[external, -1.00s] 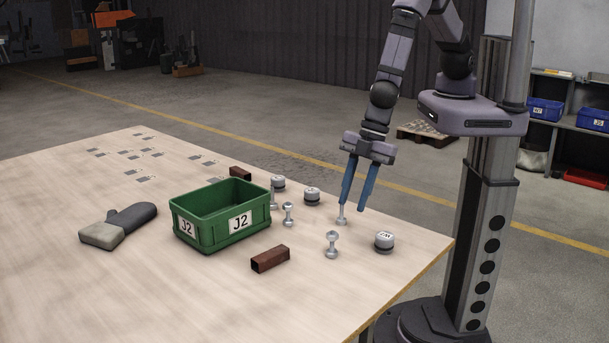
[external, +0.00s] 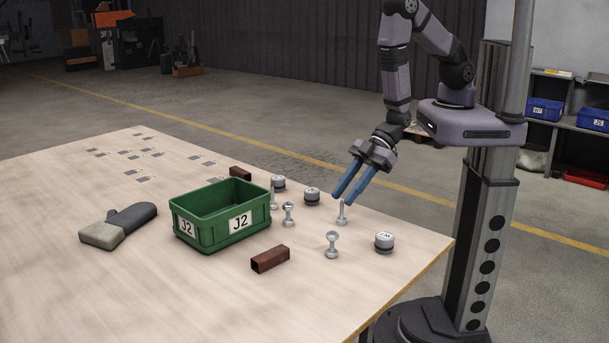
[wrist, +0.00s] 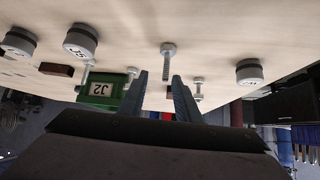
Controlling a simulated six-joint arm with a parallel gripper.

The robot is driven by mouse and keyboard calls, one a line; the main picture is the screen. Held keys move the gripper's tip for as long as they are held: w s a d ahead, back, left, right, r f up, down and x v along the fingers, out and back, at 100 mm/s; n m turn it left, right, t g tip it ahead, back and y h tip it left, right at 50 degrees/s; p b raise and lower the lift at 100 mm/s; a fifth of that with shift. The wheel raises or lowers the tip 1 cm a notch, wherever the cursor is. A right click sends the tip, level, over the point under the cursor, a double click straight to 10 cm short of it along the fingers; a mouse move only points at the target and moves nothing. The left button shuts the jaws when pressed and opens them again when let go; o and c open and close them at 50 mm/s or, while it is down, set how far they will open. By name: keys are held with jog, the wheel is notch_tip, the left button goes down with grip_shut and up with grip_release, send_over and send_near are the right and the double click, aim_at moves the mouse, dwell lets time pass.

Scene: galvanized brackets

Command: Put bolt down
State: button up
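A grey metal bolt (external: 342,214) stands upright on the wooden table, its wider end down. My gripper (external: 346,200) is tilted just above and behind it, with two blue fingers apart and nothing held. In the wrist view the same bolt (wrist: 167,62) appears beyond the open fingertips (wrist: 160,76), apart from them. Other similar bolts stand upright: one nearer the front (external: 332,246) and one beside the green bin (external: 289,215). Another (external: 273,200) is partly hidden by the bin's corner.
The green bin (external: 205,236) marked J2 stands mid-table. Round grey weights (external: 384,242) (external: 312,197) (external: 278,184) and brown square tubes (external: 270,259) (external: 240,173) lie around. A grey mitt (external: 118,226) is left of the bin. The table's front is clear.

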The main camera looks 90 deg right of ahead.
aim_at(342, 212)
jog(key=shift+x, duration=0.95)
jog(key=shift+w+a+f+p, duration=0.8)
jog(key=shift+w+a+f, duration=0.15)
jog(key=shift+a+f, duration=0.25)
jog(key=shift+w+a+f, duration=0.25)
jog(key=shift+w+f, duration=0.15)
jog(key=shift+f, duration=0.1)
grip_shut()
